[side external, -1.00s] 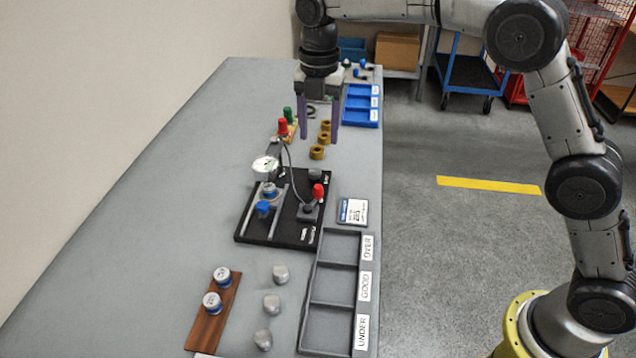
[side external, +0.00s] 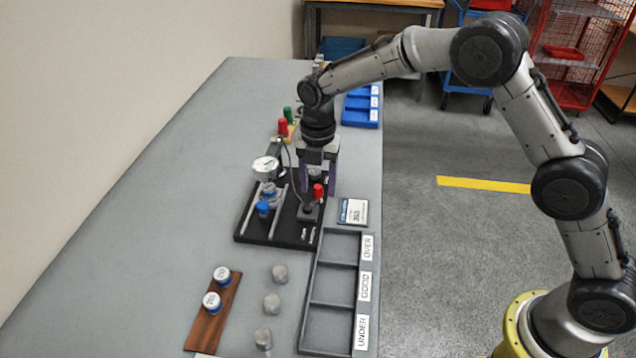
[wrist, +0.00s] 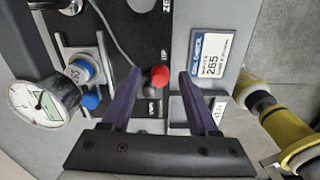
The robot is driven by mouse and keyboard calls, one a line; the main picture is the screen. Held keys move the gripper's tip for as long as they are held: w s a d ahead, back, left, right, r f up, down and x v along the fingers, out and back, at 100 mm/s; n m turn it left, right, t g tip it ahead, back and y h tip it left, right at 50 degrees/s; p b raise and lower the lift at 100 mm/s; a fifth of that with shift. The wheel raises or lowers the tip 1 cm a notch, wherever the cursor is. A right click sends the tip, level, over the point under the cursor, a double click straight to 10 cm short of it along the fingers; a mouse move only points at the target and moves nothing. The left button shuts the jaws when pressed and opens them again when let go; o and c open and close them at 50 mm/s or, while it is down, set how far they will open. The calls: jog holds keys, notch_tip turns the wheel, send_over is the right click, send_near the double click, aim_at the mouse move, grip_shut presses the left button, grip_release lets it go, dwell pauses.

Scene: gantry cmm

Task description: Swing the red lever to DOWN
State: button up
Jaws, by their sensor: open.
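The red lever has a red knob (side external: 318,191) on a grey pivot block at the right side of the black fixture plate (side external: 252,235). In the wrist view the red knob (wrist: 159,76) shows between my two purple fingertips, with a bare gap on each side. My gripper (side external: 319,185) is open and points down, just behind the lever in the side view. It also shows in the wrist view (wrist: 160,78). I cannot tell how far the fingertips are above the plate. The lever's position labels are partly hidden and too small to read for certain.
A dial gauge (side external: 265,168) and a blue knob (side external: 264,207) stand left of the lever. A label card (side external: 353,211) lies to the right. A grey sorting tray (side external: 353,235), a wooden strip with cans (side external: 209,325) and several metal pieces lie nearer. The left table area is clear.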

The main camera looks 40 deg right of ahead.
jog(key=shift+f, duration=0.1)
grip_shut()
dwell(0.3)
